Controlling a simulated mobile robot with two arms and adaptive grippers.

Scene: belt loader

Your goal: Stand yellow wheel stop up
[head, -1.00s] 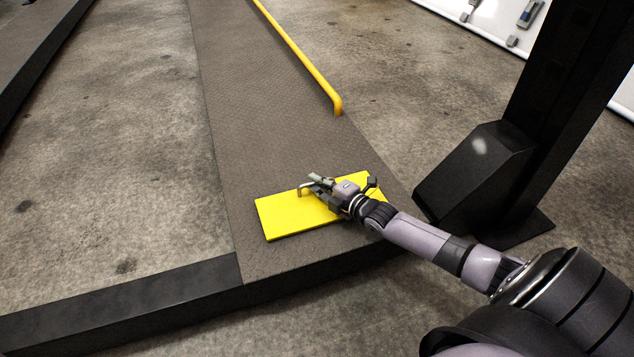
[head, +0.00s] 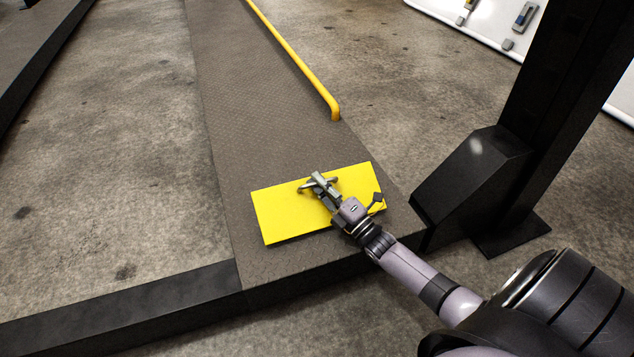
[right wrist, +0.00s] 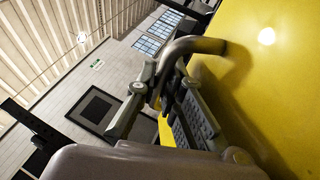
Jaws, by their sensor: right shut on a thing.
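The yellow wheel stop (head: 285,215) is a flat yellow plate at the near end of the dark ramp track. Its near long edge is low on the track, and its far edge looks a little raised, so it seems slightly tilted. A bent metal handle (right wrist: 200,45) stands out from its face. My right gripper (head: 319,182) is over the plate and shut on this handle. In the right wrist view the fingers (right wrist: 155,88) close around the handle beside the yellow face (right wrist: 285,80). My left gripper is not in view.
The dark track (head: 260,120) runs away from me, with a yellow rail (head: 300,72) along its right side. A black post with a sloped foot (head: 470,180) stands close on the right. A white surface with small tools (head: 490,25) is at the back right.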

